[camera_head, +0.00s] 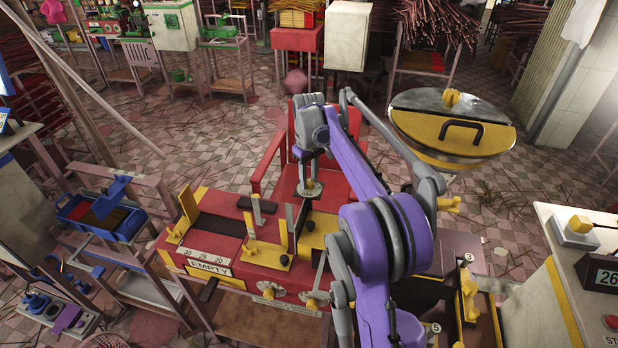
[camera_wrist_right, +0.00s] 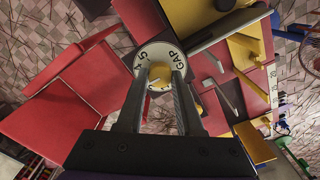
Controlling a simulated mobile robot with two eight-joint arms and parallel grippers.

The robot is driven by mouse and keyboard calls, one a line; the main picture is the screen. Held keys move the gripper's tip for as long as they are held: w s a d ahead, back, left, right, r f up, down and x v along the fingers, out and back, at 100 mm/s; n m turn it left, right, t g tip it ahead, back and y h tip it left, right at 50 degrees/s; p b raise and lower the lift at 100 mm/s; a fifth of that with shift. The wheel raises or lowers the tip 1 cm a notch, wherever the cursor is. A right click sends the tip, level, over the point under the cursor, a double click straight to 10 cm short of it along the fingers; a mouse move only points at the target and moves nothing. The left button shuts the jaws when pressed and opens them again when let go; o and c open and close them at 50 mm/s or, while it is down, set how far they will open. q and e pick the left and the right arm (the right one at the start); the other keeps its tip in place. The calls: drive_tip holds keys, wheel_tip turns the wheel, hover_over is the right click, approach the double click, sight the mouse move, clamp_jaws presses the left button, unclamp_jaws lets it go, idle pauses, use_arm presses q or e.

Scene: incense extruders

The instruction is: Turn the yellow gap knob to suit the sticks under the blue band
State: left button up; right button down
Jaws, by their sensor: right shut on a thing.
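The yellow gap knob (camera_wrist_right: 160,72) sits at the middle of a white round dial marked GAP (camera_wrist_right: 148,55), with numbers such as 5 beside it. In the head view the dial (camera_head: 311,190) is on the red machine (camera_head: 225,233), below my wrist. My right gripper (camera_wrist_right: 163,75) reaches down onto the knob, its two dark fingers shut on either side of it. The knob's pointer direction is too small to read surely. I cannot make out a blue band or sticks under one. My left gripper is not in view.
The machine carries an EMPTY sign (camera_head: 209,268) and a plate marked 30, 25, 20 (camera_head: 206,252). A steel pan with a yellow half lid (camera_head: 470,133) stands at right. A blue tray (camera_head: 78,207) is at left.

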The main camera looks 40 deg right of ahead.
sight(309, 181)
idle(0.4)
drive_tip(key=c, duration=0.5)
unclamp_jaws()
drive_tip(key=shift+c, duration=0.2)
drive_tip(key=shift+r, duration=0.1)
wheel_tip(309, 181, up, 11)
drive_tip(key=p, duration=0.1)
drive_tip(key=shift+f, duration=0.2)
